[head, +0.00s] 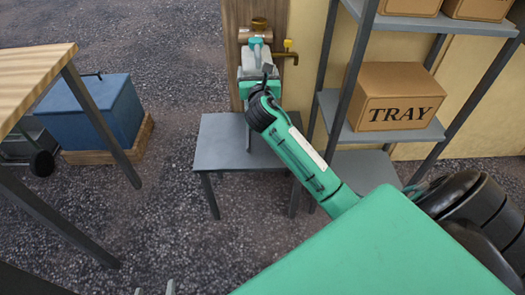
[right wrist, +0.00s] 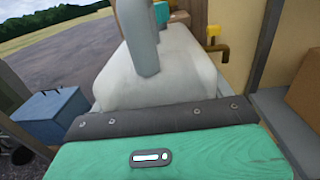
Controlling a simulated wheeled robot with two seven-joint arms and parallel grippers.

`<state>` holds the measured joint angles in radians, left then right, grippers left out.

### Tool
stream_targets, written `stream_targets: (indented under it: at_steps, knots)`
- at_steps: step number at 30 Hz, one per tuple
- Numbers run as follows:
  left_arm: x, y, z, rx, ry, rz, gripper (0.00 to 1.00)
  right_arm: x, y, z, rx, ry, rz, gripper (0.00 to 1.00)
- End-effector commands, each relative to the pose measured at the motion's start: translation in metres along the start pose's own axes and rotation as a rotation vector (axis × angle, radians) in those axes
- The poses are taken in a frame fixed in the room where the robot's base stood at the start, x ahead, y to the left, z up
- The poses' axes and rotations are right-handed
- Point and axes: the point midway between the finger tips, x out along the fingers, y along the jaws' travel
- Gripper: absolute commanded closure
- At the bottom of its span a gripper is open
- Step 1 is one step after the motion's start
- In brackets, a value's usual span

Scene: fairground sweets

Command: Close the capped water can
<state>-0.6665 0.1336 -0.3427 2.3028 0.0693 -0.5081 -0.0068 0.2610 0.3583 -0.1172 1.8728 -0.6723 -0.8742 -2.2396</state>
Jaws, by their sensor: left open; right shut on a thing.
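A copper-coloured cylinder (head: 247,35) with an amber round top (head: 259,23) sits before a wooden board at the back. I cannot tell whether it is the capped water can; no other can shows clearly. My right gripper (head: 264,44) reaches away from me and is shut at the cylinder, and its own body hides most of the contact. The cylinder also shows at the top of the right wrist view (right wrist: 180,16), past the pale body of the gripper. My left gripper (head: 155,290) shows only as two grey fingertips at the bottom edge, apart and empty.
A yellow tap (head: 289,50) sticks out right of the cylinder. A low grey table (head: 215,145) stands below my right gripper. A shelf rack on the right holds a cardboard box marked TRAY (head: 395,95). A blue box (head: 95,110) and a wooden tabletop (head: 35,75) are at left.

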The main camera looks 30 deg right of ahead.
Motion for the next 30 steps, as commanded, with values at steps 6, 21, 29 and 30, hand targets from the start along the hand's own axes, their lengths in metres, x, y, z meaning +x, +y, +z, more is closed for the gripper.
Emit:
stream_targets:
  at_steps: [6, 21, 29, 30]
  knots:
    - [-0.007, 0.003, -0.013, -0.004, 0.031, 0.008, 0.36, 0.004, -0.011, -0.004, 0.001, -0.009, -0.035, 0.89]
    - [-0.006, 0.008, -0.013, -0.009, 0.067, 0.019, 0.36, 0.004, -0.011, -0.014, 0.002, -0.007, -0.035, 0.89]
    - [-0.002, 0.013, -0.036, -0.013, 0.258, 0.037, 0.36, 0.004, -0.011, -0.045, 0.001, -0.006, -0.036, 0.89]
    - [-0.002, 0.011, -0.044, -0.008, 0.298, 0.034, 0.36, 0.004, -0.011, -0.050, 0.001, -0.007, -0.037, 0.89]
